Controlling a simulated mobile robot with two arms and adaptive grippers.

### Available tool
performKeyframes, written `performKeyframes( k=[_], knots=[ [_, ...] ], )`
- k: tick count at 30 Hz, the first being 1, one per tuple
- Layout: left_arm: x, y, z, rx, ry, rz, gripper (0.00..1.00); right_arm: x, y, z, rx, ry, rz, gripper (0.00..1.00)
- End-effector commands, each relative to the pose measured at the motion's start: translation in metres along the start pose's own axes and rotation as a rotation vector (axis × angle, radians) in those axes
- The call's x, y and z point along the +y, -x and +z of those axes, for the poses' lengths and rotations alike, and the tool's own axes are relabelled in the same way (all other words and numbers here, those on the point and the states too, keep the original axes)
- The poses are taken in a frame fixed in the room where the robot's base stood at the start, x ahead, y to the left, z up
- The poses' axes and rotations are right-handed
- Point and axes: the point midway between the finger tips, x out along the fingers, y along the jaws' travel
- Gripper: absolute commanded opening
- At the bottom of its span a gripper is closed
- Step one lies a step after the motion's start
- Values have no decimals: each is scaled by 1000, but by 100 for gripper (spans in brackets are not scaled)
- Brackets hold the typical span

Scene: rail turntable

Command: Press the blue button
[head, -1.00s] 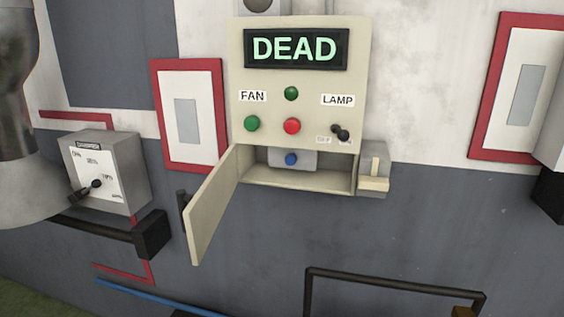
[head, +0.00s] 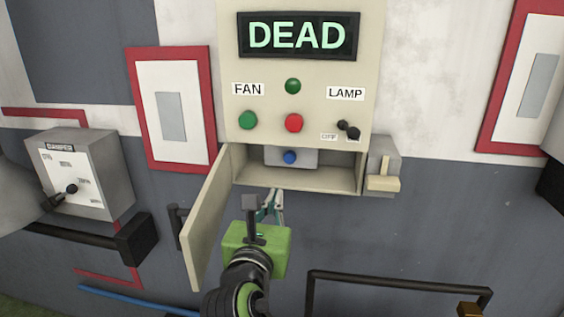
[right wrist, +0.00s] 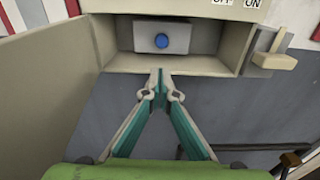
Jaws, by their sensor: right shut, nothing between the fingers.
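The blue button (head: 289,157) sits on a grey box inside a small open compartment (head: 300,182) at the bottom of the beige panel. It also shows in the right wrist view (right wrist: 161,41), unobstructed. The compartment's door (head: 207,225) hangs open to the left. My right gripper (head: 273,196) is shut and empty, just below and in front of the compartment's lower lip. In the right wrist view its fingertips (right wrist: 159,75) meet below the button, apart from it. My left gripper is not in view.
Above are a DEAD display (head: 298,36), a green button (head: 248,120), a red button (head: 294,123) and a LAMP switch (head: 348,130). A grey box with a beige lever (head: 382,178) is right of the compartment. A dark rail (head: 400,280) is lower right.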

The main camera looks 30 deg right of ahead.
Motion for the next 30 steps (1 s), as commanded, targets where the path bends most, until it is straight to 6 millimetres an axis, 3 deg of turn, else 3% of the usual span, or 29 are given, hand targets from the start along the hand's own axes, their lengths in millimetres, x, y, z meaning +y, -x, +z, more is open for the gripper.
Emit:
performKeyframes(
  k=[3, 17, 23, 30],
  knots=[
    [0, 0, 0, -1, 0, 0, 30, -1, 1, 8, -17, 28, -9, 0],
    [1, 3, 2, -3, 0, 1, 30, -1, -6, 10, -18, 34, -10, 0],
    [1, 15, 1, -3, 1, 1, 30, -2, -39, 13, -19, 36, -11, 0],
    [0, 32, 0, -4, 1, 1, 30, -2, -92, 14, -18, 36, -11, 0]
  ],
)
